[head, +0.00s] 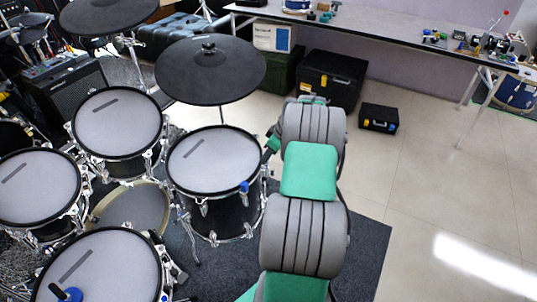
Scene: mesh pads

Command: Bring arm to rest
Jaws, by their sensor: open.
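My own grey and green arm (305,235) rises from the bottom edge to the middle of the head view, in front of the drum kit's right side. Its far end bends away near the black cases. Small green and dark parts of it show at the left of the upper joint. My gripper's fingers cannot be made out; the arm links hide that region.
A drum kit with several mesh pads, including a right tom (212,160) close beside my arm, and a black cymbal pad (210,72) fill the left. A large black case (330,80) and small case (379,118) stand behind. Tiled floor (440,190) at right is clear.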

